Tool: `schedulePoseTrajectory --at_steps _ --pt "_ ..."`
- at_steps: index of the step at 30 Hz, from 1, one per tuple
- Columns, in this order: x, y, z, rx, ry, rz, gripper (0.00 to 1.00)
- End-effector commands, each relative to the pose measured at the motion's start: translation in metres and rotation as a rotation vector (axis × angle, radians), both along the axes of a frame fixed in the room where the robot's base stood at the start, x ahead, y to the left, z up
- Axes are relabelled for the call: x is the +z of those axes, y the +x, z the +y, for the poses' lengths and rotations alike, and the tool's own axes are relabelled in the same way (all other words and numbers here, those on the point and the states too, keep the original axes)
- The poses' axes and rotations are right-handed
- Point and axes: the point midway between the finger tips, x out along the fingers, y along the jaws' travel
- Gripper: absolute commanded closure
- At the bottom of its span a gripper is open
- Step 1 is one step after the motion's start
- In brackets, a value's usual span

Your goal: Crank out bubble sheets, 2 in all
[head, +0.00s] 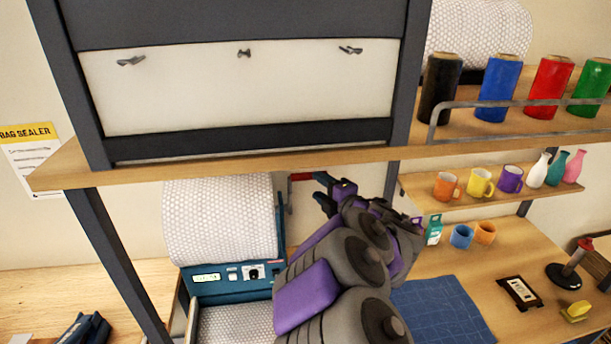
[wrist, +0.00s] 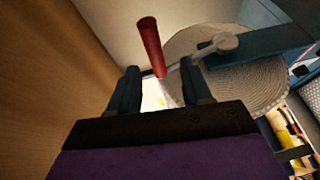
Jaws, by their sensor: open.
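The bubble sheet machine (head: 232,282) is blue and stands on the bench below the shelf, with a large roll of bubble wrap (head: 218,220) on it. Bubble sheet (head: 235,325) shows at its front. In the wrist view the roll's end (wrist: 245,92) shows, with a grey crank arm (wrist: 208,50) and a red crank handle (wrist: 150,45). The red handle (head: 301,177) also shows in the head view, close to my gripper (head: 325,190). In the wrist view my gripper (wrist: 163,82) is open, with the handle just beyond and between its fingers; contact cannot be told.
A wooden shelf (head: 250,160) and its dark posts (head: 120,260) stand close above and beside my arm. Colored spools (head: 498,88), mugs (head: 480,183), vases (head: 556,166) and a blue mat (head: 440,312) lie to the right. A stamp (head: 570,268) stands at far right.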

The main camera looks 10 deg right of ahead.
Motion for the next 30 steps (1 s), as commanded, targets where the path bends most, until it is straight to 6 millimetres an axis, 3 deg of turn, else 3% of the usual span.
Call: schedulePoseTrajectory --at_steps 6,12,27,30 --pt "-0.004 0.036 0.016 0.003 0.001 0.001 0.52" --pt "-0.006 0.059 0.025 0.002 0.0 -0.001 0.52" --pt "-0.008 0.07 0.029 -0.003 -0.002 0.001 0.52" --pt "-0.008 0.07 0.029 -0.003 -0.002 0.001 0.61"
